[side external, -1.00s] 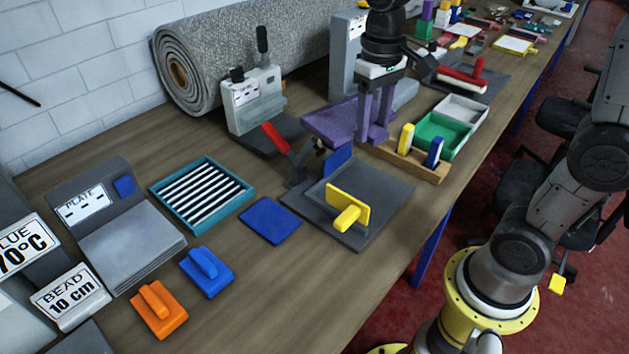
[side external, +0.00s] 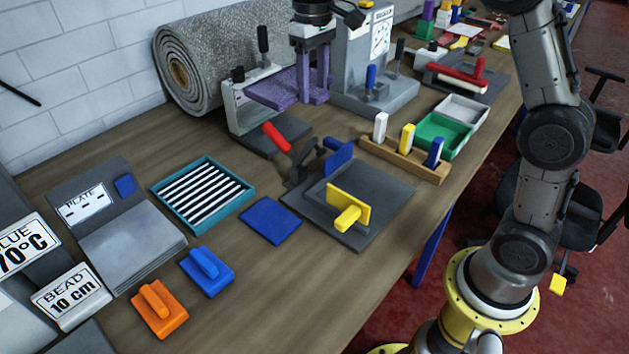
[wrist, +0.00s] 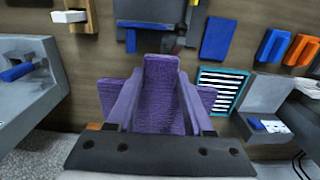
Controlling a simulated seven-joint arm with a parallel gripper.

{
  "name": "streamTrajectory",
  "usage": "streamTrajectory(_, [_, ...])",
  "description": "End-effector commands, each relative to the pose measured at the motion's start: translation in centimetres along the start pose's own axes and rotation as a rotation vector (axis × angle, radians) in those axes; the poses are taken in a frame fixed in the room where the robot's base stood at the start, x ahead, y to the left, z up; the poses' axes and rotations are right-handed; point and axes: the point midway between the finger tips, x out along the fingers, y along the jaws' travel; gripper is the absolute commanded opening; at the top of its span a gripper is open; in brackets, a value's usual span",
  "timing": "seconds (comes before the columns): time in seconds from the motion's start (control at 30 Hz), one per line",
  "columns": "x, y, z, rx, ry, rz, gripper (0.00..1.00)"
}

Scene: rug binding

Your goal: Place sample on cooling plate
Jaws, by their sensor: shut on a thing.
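A purple textile sample (side external: 275,90) is gripped between the purple fingers of my gripper (side external: 313,97). It is held level above the bench, beside the white-and-grey lever machine. In the wrist view, the sample (wrist: 160,72) shows between and beyond the fingers (wrist: 158,95), and its sides stick out past them. No part labelled as a cooling plate is readable. A teal tray with black and white slats (side external: 247,193) lies at the left centre. A grey unit marked PLATE (side external: 130,242) with a sloped top stands further left. The sample is apart from both.
A lever machine with a red handle (side external: 277,138) stands between the sample and the slatted tray. A blue flat pad (side external: 270,221), blue and orange hand blocks (side external: 158,308) and a dark plate with a yellow handle (side external: 347,207) lie nearby. A grey carpet roll (side external: 215,65) lies behind.

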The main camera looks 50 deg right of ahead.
Motion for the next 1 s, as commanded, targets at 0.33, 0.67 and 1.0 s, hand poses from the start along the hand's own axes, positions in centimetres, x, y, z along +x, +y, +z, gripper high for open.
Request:
streamTrajectory(0.33, [1.9,0.0,1.8,0.064,0.0,0.0,0.0])
streamTrajectory(0.67, [3.1,1.0,12.7,0.201,0.006,0.0,0.0])
streamTrajectory(1.0, [5.1,1.4,25.8,0.328,0.007,0.0,0.0])
